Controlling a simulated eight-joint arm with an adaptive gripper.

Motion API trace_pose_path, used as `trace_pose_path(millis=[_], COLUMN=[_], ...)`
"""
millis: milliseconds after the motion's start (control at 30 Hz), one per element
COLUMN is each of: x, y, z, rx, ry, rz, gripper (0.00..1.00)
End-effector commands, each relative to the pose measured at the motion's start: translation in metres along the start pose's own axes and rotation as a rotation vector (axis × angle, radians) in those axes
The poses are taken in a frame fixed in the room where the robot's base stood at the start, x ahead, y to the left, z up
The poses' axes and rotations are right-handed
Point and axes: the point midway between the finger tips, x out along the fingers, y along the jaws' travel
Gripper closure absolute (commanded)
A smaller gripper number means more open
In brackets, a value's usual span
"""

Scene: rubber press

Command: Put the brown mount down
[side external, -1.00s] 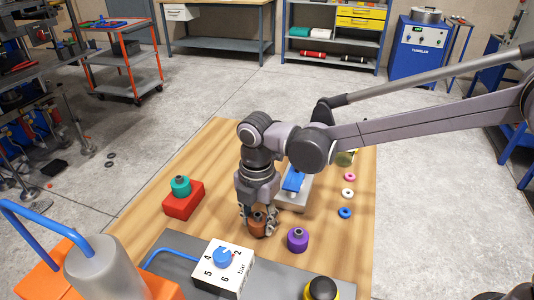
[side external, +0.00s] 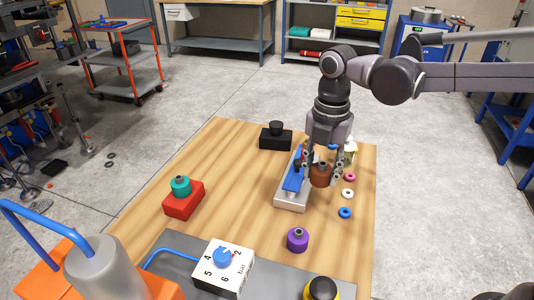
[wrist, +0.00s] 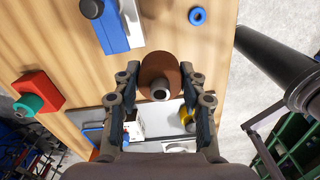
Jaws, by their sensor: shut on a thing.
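The brown mount (side external: 320,175) is a squat brown cylinder with a metal stub on top. It also shows in the wrist view (wrist: 160,70), between the fingers. My gripper (side external: 323,178) is shut on it, just right of the grey tray with the blue part. The wrist view also shows my gripper (wrist: 160,93) with a finger on each side of the mount. Whether the mount touches the table or hangs above it cannot be told for sure; the floor and table edge show around it in the wrist view.
A grey block with a blue top (side external: 293,183) stands left of the gripper. Pink (side external: 349,177), white (side external: 348,193) and blue (side external: 345,212) rings lie to its right. A purple mount (side external: 297,240) stands in front. A red block with a teal mount (side external: 183,198) and a black block (side external: 276,138) stand left.

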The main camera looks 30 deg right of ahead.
Motion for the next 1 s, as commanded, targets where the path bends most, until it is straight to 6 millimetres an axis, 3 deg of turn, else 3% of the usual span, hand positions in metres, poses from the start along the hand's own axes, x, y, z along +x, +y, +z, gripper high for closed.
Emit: trace_pose_path(millis=[300,500,733,1000], x=[-0.005,0.0,0.006,0.032], y=[-0.094,-0.136,-0.153,-0.128], z=[0.017,0.019,0.016,-0.021], rx=[0.004,0.003,-0.002,-0.009], ry=[0.0,0.0,0.001,0.001], rz=[-0.001,-0.001,0.0,0.0], gripper=[0.94,0.94,0.94,0.94])
